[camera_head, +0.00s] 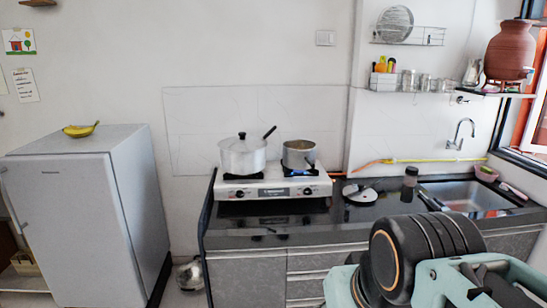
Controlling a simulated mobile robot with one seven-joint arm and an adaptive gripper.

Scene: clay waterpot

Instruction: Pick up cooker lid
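A round metal lid with black fittings (359,194), looking like a cooker lid, lies on the dark counter right of the stove. An open metal pot (299,155) stands on the right burner. A larger pot (242,159) on the left burner wears its own lid (242,141) with a black knob. My arm, black and teal, fills the lower right, in front of the counter and apart from both lids. The teal end (478,283) is cut by the frame edge; I cannot make out fingertips or anything held.
The stove (272,190) stands at the counter's left end. A dark jar (409,184) stands right of the loose lid, before the sink (465,197). A yellow hose (420,160) runs along the wall. A fridge (75,205) stands left. Counter in front of the lid is clear.

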